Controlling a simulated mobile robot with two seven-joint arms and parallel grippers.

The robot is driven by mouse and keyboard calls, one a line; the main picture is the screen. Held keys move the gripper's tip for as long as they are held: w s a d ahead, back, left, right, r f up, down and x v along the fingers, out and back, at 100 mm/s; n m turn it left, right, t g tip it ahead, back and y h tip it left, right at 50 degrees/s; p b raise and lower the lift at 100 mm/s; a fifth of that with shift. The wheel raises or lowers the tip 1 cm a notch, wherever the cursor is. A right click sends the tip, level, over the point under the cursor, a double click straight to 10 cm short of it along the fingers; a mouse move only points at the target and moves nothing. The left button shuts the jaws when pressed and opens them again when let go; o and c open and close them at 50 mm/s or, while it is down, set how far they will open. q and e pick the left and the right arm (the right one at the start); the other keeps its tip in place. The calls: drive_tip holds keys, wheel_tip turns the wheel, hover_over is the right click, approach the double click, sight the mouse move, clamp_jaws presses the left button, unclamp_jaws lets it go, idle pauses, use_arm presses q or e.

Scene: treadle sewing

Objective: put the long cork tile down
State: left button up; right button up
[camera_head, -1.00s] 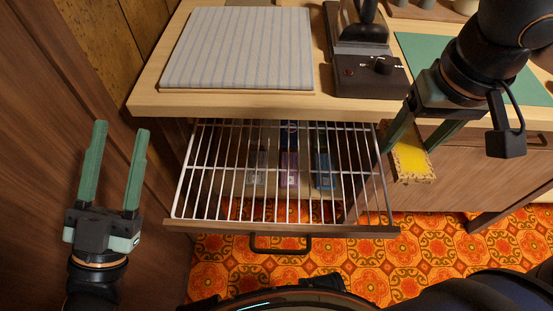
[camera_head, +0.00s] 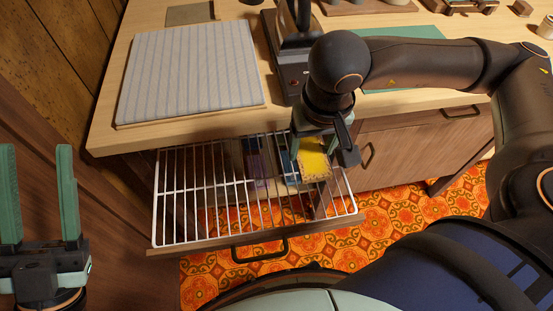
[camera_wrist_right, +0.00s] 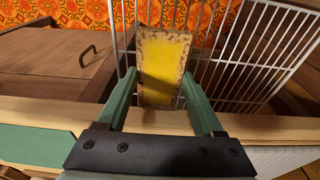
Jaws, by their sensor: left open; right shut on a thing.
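The long cork tile (camera_head: 314,165) has speckled cork edges and a yellow face. My right gripper (camera_head: 316,150) is shut on it and holds it over the right end of the white wire rack (camera_head: 205,198). In the right wrist view the tile (camera_wrist_right: 165,60) stands out between the green fingers, with rack wires behind and to its right. I cannot tell whether it touches the wires. My left gripper (camera_head: 38,195) is open and empty at the left, away from the rack.
The rack lies over an open drawer with a dark handle (camera_head: 260,250); blurred packets show below the wires. A striped pad (camera_head: 190,70) and a dark machine (camera_head: 290,75) stand on the wooden table. Much of the rack's top is clear.

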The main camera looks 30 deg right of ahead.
drive_tip(key=b, duration=0.1)
hover_over(277, 174)
drive_tip(key=s, duration=0.1)
drive_tip(key=f, duration=0.5)
drive_tip(key=shift+s+d+f, duration=0.15)
drive_tip(key=shift+d, duration=0.15)
drive_tip(key=shift+w+a+f, duration=0.25)
drive_tip(key=shift+f, duration=0.1)
drive_tip(key=shift+w+a+f+b, duration=0.1)
drive_tip(key=shift+f+b, duration=0.3)
drive_tip(key=shift+f, duration=0.55)
drive_tip(key=shift+w+a+f+b, duration=0.1)
drive_tip(key=shift+f+b, duration=0.25)
drive_tip(key=shift+f, duration=0.55)
use_arm(q)
drive_tip(key=shift+s+d+f+m+h, duration=0.15)
drive_tip(key=shift+f+h, duration=0.1)
drive_tip(key=shift+f, duration=0.2)
drive_tip(key=shift+s+f+m+h, duration=0.15)
drive_tip(key=shift+f+h, duration=0.1)
drive_tip(key=shift+f, duration=0.15)
use_arm(e)
drive_tip(key=shift+f, duration=0.15)
use_arm(q)
drive_tip(key=shift+f, duration=0.3)
use_arm(e)
drive_tip(key=o, duration=1.3)
use_arm(q)
drive_tip(key=shift+r, duration=0.1)
